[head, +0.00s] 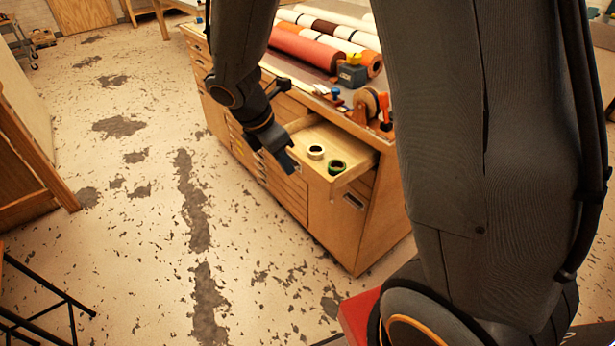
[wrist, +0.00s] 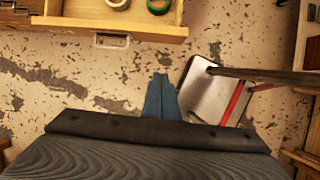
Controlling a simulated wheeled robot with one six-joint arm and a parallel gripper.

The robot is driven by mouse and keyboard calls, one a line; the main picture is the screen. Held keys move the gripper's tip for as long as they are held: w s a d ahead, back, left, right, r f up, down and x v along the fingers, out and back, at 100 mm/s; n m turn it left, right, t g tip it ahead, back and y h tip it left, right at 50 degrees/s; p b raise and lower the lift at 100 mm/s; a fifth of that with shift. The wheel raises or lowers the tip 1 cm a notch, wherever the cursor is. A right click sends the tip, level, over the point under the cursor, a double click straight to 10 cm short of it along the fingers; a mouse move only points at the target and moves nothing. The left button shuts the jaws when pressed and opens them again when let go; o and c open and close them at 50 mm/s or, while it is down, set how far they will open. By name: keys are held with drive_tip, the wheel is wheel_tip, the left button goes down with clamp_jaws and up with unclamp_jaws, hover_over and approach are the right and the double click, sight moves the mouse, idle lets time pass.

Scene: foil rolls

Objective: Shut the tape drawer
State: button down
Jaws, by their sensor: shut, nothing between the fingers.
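The tape drawer (head: 325,133) is pulled out from the top of the wooden cabinet (head: 333,228). It holds a white tape roll (head: 316,152) and a green tape roll (head: 337,167). My gripper (head: 289,166) is shut and empty, in front of the drawer's front panel near its left end. In the wrist view my gripper (wrist: 160,77) points toward the drawer front (wrist: 135,27), with a visible gap below and to the right of the metal label handle (wrist: 111,40). The two rolls show at that view's top edge.
Foil rolls (head: 304,48) and a tape dispenser (head: 369,104) sit on the cabinet top. Other drawers below look shut. The worn floor (head: 130,200) left of the cabinet is clear. A dark metal stand (head: 45,300) is at lower left.

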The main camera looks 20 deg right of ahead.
sight(309, 177)
drive_tip(key=shift+n, duration=0.3)
drive_tip(key=shift+w+d+f+p, duration=0.45)
drive_tip(key=shift+d+f, duration=0.75)
drive_tip(key=shift+f, duration=0.35)
drive_tip(key=shift+w+d+f+p, duration=0.3)
drive_tip(key=shift+w+d+f, duration=0.15)
drive_tip(key=shift+d+f, duration=0.95)
drive_tip(key=shift+w+d+f+p, duration=0.45)
drive_tip(key=shift+d+f, duration=0.6)
drive_tip(key=shift+f, duration=0.65)
